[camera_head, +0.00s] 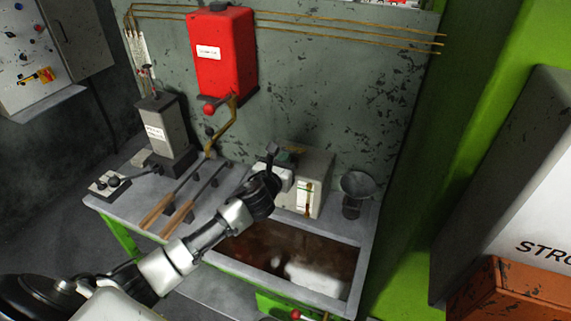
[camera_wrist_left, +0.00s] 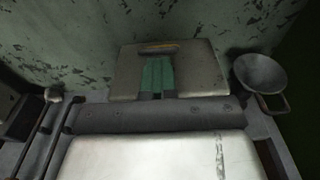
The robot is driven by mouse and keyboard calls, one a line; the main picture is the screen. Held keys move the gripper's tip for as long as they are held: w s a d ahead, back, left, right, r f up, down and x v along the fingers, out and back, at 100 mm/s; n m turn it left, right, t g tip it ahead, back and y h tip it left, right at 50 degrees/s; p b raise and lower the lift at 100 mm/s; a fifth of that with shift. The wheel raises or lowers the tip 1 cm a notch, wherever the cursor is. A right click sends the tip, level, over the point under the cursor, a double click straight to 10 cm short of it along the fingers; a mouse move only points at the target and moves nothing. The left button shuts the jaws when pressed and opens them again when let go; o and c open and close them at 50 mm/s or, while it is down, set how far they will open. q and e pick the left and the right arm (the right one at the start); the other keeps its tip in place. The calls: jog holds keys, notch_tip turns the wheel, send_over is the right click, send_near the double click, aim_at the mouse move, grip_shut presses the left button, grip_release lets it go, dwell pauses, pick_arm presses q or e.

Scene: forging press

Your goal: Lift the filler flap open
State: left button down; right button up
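The filler box (camera_head: 313,190) is a small cream box with a sight gauge on its front, against the back wall of the bench. In the left wrist view its pale top (camera_wrist_left: 205,72) lies ahead of my gripper. A narrow dark and yellow-brown strip (camera_wrist_left: 160,46), perhaps the filler flap or its lip, lies on the top near the back edge and looks flat. My left gripper (camera_head: 290,153) reaches over the box top. In the wrist view its two green-padded fingers (camera_wrist_left: 158,62) lie close together, the tips just short of the strip; contact is unclear. My right gripper is out of view.
A grey funnel cup (camera_head: 355,190) stands right of the box. A sunken tank (camera_head: 300,262) opens in front. A red wall box (camera_head: 222,52) hangs above, with pipes.

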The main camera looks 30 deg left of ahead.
aim_at(290, 148)
pick_arm(q)
jog(key=shift+w, duration=0.15)
dwell(0.3)
jog(key=w, duration=0.1)
jog(key=w+p, duration=0.1)
jog(key=w, duration=0.1)
jog(key=shift+w+r, duration=0.2)
jog(key=shift+r, duration=0.2)
jog(key=shift+w, duration=0.25)
jog(key=shift+a+r, duration=0.15)
